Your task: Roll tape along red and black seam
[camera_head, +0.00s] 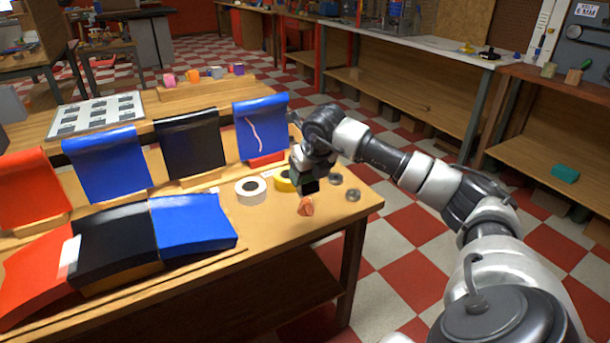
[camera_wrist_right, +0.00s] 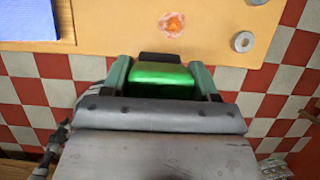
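A red panel (camera_head: 36,278) and a black panel (camera_head: 113,238) lie side by side on the sloped front of the table. A small white strip (camera_head: 69,255) lies at the upper part of their seam. A white tape roll (camera_head: 241,197) and a yellow tape roll (camera_head: 282,185) rest on the table right of the blue panel. My right gripper (camera_head: 306,184) is above the table's right end, away from the seam. In the right wrist view its fingers (camera_wrist_right: 162,78) are around a bright green block (camera_wrist_right: 160,73) with a dark part at its front. My left gripper is out of view.
A blue panel (camera_head: 190,225) adjoins the black one. Red, blue and black sheets hang behind. An orange crumpled piece (camera_head: 305,207) lies below my right gripper, with grey discs (camera_head: 353,195) nearby. Checkered floor is open right of the table (camera_head: 365,200).

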